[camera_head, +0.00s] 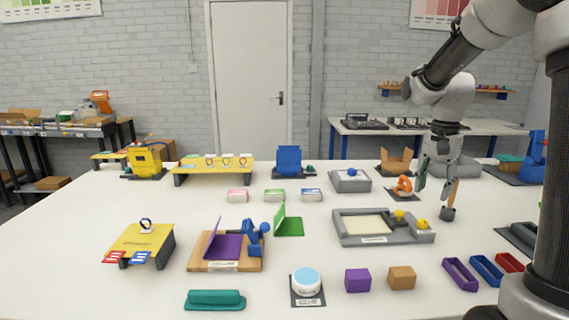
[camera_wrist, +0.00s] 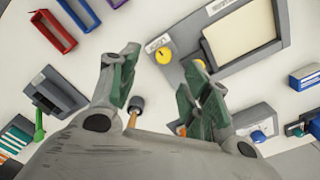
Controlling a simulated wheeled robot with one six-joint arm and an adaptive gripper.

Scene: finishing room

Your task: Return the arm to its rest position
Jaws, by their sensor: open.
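My grey arm comes in from the upper right in the head view. My gripper (camera_head: 436,180) points down above the right side of the white table, with green pads on its fingers. It also shows in the wrist view (camera_wrist: 160,92), with its two fingers spread apart and nothing visible held between them. A small dark cup-like piece with a wooden handle (camera_head: 448,213) stands upright on the table beside the gripper. In the wrist view this piece (camera_wrist: 136,103) appears close to the left finger; I cannot tell whether they touch.
A grey tray (camera_head: 350,238) with yellow knobs lies left of the gripper. An orange ring-shaped part (camera_head: 403,187) stands behind it. Purple, blue and red open bins (camera_head: 486,268) lie in front, right. Several fixtures and blocks cover the table; bare tabletop lies between them.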

